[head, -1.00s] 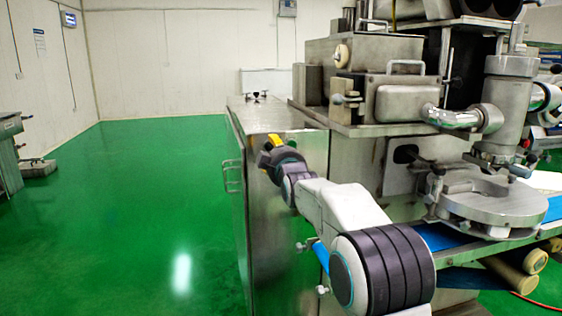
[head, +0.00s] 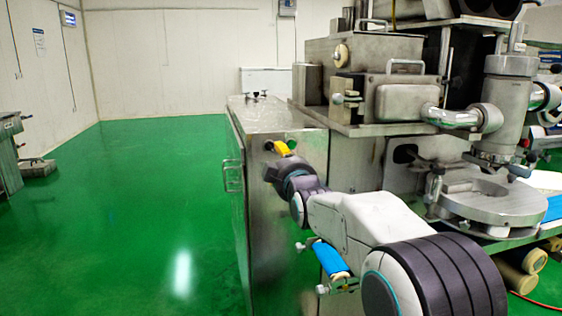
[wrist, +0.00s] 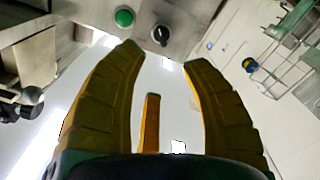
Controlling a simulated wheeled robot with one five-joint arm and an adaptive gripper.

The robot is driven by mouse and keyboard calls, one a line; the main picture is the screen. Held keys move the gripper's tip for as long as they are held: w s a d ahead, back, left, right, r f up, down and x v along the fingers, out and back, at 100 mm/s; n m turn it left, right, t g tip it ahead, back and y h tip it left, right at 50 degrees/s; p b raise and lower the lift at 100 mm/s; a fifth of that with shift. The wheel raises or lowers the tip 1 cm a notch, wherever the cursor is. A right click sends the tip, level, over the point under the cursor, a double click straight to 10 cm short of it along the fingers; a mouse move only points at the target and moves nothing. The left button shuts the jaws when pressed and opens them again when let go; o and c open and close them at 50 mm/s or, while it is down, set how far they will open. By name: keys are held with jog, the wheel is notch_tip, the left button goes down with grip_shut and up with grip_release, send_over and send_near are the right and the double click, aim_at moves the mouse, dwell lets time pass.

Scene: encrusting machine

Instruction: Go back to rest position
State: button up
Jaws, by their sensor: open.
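My gripper (head: 284,148) shows its yellow fingers in the head view, in front of the metal cabinet side of the encrusting machine (head: 400,100). In the wrist view, my gripper (wrist: 163,55) is open, with its yellow fingers spread and nothing held between them. A green button (wrist: 124,17) and a black knob (wrist: 160,34) on a metal panel show beyond the fingertips. The fingers look apart from the panel, though the exact gap cannot be told.
The steel cabinet (head: 278,117) stands close to my arm, with a handle (head: 232,176) on its left side. A round metal plate (head: 490,200) and a blue belt (head: 553,208) lie at right. The green floor (head: 130,220) at left is largely clear.

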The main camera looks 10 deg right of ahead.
jog(key=s+f+m+g+p, duration=0.1)
jog(key=s+m+g+p, duration=0.3)
jog(key=s, duration=1.7)
jog(key=s+f+m+g+p, duration=0.1)
jog(key=s+m+g+p, duration=0.2)
jog(key=s+g+p, duration=0.7)
jog(key=s+p, duration=0.8)
jog(key=s, duration=0.3)
jog(key=shift+f+m+g, duration=0.15)
jog(key=shift+m+g, duration=0.15)
jog(key=shift+m, duration=0.1)
jog(key=shift+o, duration=0.3)
jog(key=shift+a, duration=0.1)
